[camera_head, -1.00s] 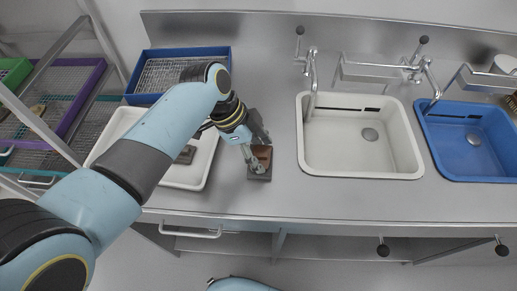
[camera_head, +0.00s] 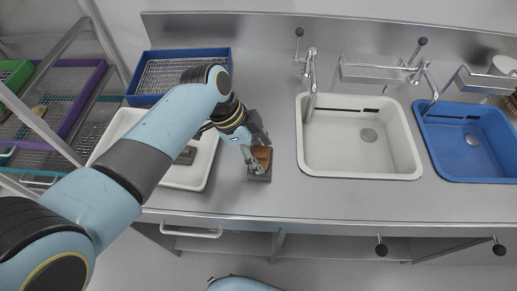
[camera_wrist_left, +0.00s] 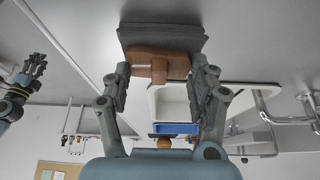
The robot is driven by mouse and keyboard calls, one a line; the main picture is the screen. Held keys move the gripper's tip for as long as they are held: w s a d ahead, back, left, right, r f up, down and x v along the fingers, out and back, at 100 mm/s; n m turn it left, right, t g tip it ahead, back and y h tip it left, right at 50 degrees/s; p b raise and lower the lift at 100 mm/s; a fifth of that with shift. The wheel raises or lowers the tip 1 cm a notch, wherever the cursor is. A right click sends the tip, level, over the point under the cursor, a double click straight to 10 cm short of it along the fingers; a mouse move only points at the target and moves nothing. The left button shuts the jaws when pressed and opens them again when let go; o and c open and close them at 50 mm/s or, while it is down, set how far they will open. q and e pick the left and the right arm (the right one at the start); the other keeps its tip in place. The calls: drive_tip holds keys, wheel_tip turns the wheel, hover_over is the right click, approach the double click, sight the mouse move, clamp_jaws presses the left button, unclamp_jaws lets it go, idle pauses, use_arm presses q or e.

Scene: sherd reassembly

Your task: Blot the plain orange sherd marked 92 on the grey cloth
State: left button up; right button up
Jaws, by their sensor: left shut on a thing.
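The plain orange sherd (camera_head: 262,154) is between the fingers of my left gripper (camera_head: 257,164); in the left wrist view the sherd (camera_wrist_left: 158,64) spans the gap between both fingers (camera_wrist_left: 160,88). My left gripper is shut on it. The grey cloth (camera_head: 258,178) is a small dark square on the counter, under the sherd; it also shows in the left wrist view (camera_wrist_left: 160,38), right against the sherd. I cannot tell whether they touch. The number is not readable. My right gripper (camera_wrist_left: 33,66) shows small in the left wrist view, its fingers seeming apart.
A white tray (camera_head: 205,172) with a dark piece (camera_head: 186,155) lies left of the cloth, partly behind my arm. A blue basket (camera_head: 139,98) stands behind it. A white sink (camera_head: 360,174) and a blue sink (camera_head: 470,176) lie to the right. The counter between cloth and white sink is clear.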

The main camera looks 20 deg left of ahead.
use_arm(q)
wheel_tip(320, 180, up, 2)
drive_tip(key=shift+r+p, duration=0.1)
drive_tip(key=shift+p, duration=0.7)
wheel_tip(320, 180, up, 2)
drive_tip(key=shift+w+p, duration=0.1)
drive_tip(key=shift+p, duration=0.45)
drive_tip(key=shift+r, duration=1.2)
